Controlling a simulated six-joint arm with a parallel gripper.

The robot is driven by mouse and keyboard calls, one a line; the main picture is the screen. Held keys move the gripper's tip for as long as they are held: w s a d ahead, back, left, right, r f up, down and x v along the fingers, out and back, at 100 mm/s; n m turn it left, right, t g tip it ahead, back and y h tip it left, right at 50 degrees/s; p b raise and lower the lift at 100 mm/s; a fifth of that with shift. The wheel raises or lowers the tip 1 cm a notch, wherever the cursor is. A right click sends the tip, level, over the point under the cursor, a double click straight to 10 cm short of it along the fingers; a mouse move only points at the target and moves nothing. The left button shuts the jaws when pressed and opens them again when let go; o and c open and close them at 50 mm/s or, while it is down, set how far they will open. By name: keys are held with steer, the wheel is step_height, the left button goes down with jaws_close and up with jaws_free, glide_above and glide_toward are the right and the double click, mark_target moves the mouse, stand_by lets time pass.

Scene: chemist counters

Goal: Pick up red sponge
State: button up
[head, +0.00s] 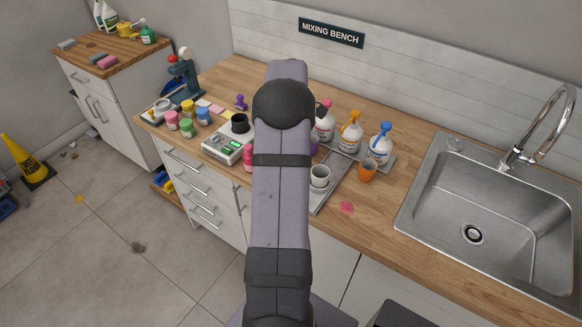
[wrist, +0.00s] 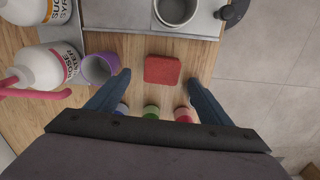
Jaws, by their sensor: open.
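The red sponge (wrist: 162,70) lies flat on the wooden counter in the middle of the wrist view, near the metal tray's edge. My gripper (wrist: 158,78) is open, with one blue finger on each side of the sponge as seen from above. Gaps show between the fingers and the sponge, and nothing is held. I cannot tell how high the fingers are above the counter. In the head view my own arm hides the red sponge and the gripper.
A purple cup (wrist: 98,68) stands close to the left finger, beside a rose water bottle (wrist: 42,66). A grey cup (wrist: 176,12) sits on the metal tray (wrist: 130,14). Several small jars (wrist: 151,112) stand near the fingers. The counter edge is close on the right.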

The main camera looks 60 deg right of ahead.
steer(key=f+p, duration=0.1)
steer(key=f, duration=0.1)
steer(key=f+p, duration=0.1)
steer(key=shift+s+a+f, duration=0.1)
steer(key=shift+a+f, duration=0.1)
steer(key=shift+f, duration=0.85)
steer(key=c, duration=1.1)
